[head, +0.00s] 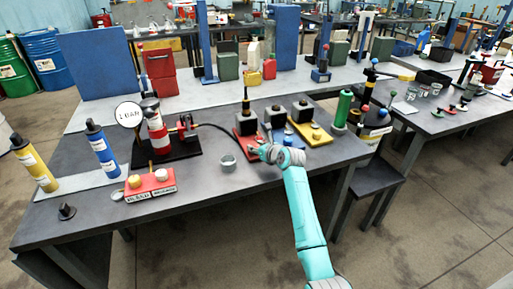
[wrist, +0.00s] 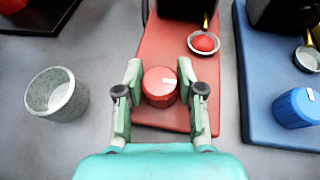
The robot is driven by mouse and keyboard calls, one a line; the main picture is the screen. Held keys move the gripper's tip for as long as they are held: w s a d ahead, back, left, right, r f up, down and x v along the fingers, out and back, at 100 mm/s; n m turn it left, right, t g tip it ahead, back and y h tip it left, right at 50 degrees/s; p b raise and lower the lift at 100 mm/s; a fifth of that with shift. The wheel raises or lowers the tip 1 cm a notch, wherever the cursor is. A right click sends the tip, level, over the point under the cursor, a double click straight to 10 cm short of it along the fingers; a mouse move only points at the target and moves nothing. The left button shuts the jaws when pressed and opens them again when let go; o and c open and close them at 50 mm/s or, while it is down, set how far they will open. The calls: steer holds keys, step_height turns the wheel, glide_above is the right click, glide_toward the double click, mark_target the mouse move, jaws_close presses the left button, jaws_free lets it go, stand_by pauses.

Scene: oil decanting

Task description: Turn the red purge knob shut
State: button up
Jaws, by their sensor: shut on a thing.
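The red purge knob (wrist: 160,87) is a short red cylinder with a small white mark on top. It sits on the red base plate (wrist: 155,42) in the wrist view. My gripper (wrist: 160,88) is around it, one finger on each side, shut on the knob. In the head view my gripper (head: 268,152) is at the front of the red base plate (head: 246,138), and its fingers mostly hide the knob there.
A grey cup (wrist: 57,94) stands left of the plate. A blue plate (wrist: 262,95) with a blue knob (wrist: 297,108) is close on the right. A yellow plate (head: 309,132) lies further right. A gauge stand (head: 129,115) is at the left.

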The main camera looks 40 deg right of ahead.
steer(key=shift+n+y, duration=0.3)
steer(key=shift+y, duration=0.1)
steer(key=shift+d+n+y, duration=0.15)
steer(key=shift+n+y, duration=0.75)
steer(key=shift+y, duration=0.1)
steer(key=n+y, duration=0.2)
steer(key=n+g+y, duration=0.1)
steer(key=n+y, duration=0.1)
steer(key=y, duration=0.1)
steer(key=shift+r+g, duration=0.1)
steer(key=shift+g, duration=0.2)
steer(key=shift+n+g+y, duration=1.4)
steer(key=shift+n+y, duration=0.3)
steer(key=shift+n, duration=0.3)
steer(key=shift+n+g+y, duration=0.6)
steer(key=shift+n+g, duration=0.2)
steer(key=shift+n, duration=0.1)
steer(key=o, duration=1.2)
steer(key=shift+c, duration=0.2)
